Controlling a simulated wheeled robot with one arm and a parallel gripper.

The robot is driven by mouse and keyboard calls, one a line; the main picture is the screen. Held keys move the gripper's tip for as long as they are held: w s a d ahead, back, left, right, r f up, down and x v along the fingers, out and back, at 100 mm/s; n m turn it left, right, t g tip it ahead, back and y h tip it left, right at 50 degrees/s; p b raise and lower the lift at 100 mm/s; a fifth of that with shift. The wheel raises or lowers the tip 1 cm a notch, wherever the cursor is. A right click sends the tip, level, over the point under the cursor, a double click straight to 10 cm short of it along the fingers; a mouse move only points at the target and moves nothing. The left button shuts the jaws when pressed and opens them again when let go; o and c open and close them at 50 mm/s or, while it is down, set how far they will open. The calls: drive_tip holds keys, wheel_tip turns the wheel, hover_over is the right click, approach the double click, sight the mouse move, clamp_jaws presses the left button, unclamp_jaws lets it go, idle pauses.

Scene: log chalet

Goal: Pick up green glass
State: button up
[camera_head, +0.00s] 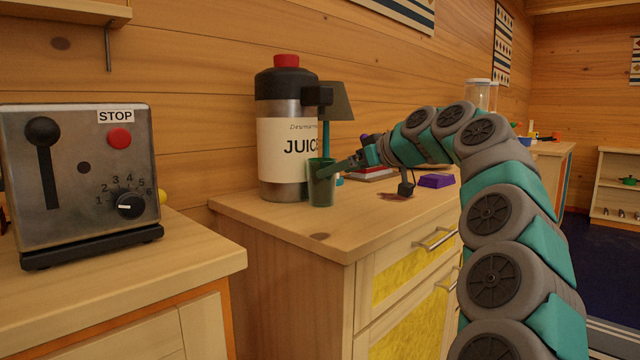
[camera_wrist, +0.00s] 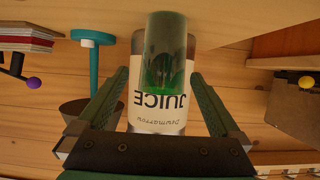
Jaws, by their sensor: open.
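The green glass (camera_head: 321,188) stands upright on the wooden cabinet top, in front of the juice dispenser. My gripper (camera_head: 335,170) reaches in from the right at the height of the glass's upper part, very close to it. In the wrist view, which is upside down, the glass (camera_wrist: 166,50) shows between the tips of the two open fingers of my gripper (camera_wrist: 160,76). The fingers look apart from the glass on both sides. I cannot tell how far the glass reaches in between them.
The juice dispenser (camera_head: 284,150) stands right behind the glass. A lamp (camera_head: 337,105) and a purple block (camera_head: 436,181) are on the same top. A metal machine with a STOP label (camera_head: 85,170) stands on the left counter. The top's front left part is clear.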

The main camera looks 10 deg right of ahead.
drive_tip(key=shift+x, duration=1.05)
drive_tip(key=x, duration=0.4)
drive_tip(key=shift+s+a+f, duration=0.15)
drive_tip(key=shift+a, duration=0.05)
drive_tip(key=shift+c, duration=0.4)
drive_tip(key=c, duration=1.5)
clamp_jaws()
drive_tip(key=shift+r, duration=0.2)
